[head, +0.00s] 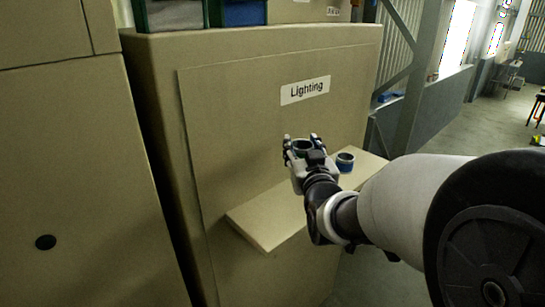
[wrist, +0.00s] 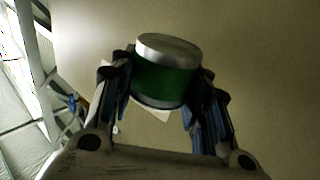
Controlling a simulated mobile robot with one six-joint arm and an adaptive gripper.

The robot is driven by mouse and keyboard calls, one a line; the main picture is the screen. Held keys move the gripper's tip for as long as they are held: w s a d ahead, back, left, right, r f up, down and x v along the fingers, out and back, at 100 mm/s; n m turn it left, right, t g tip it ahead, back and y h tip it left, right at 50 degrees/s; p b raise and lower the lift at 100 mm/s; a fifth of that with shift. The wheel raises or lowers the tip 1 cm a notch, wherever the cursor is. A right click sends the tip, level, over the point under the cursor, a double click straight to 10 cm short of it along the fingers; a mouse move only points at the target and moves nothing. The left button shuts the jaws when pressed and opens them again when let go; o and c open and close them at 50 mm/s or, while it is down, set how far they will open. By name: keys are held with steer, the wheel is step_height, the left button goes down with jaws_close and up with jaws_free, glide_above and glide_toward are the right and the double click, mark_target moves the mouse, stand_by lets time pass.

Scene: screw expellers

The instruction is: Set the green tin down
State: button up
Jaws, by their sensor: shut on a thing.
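The green tin (wrist: 164,78) has a silver lid and sits between the two fingers of my gripper (wrist: 164,92) in the wrist view. My gripper is shut on it. In the head view my gripper (head: 303,148) holds the tin (head: 303,145) over a beige shelf (head: 258,229) on the front of the "Lighting" cabinet. Whether the tin touches the shelf cannot be told. A blue tin (head: 345,162) stands on the shelf to the right of my gripper.
The cabinet panel (head: 235,120) rises behind the shelf, with a "Lighting" label (head: 305,90). The shelf's left part is bare. Green and blue bins (head: 238,12) stand on top of the cabinet. Another cabinet (head: 70,170) is at the left. Open floor lies at the right.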

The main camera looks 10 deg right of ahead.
step_height(320, 180, down, 11)
steer(key=shift+w+f+b, duration=0.1)
steer(key=shift+f+b, duration=0.05)
steer(key=shift+b, duration=1)
steer(key=shift+f, duration=0.1)
steer(key=o, duration=0.7)
steer(key=shift+f, duration=0.1)
steer(key=o, duration=0.4)
steer(key=shift+o, duration=0.2)
steer(key=shift+r, duration=0.2)
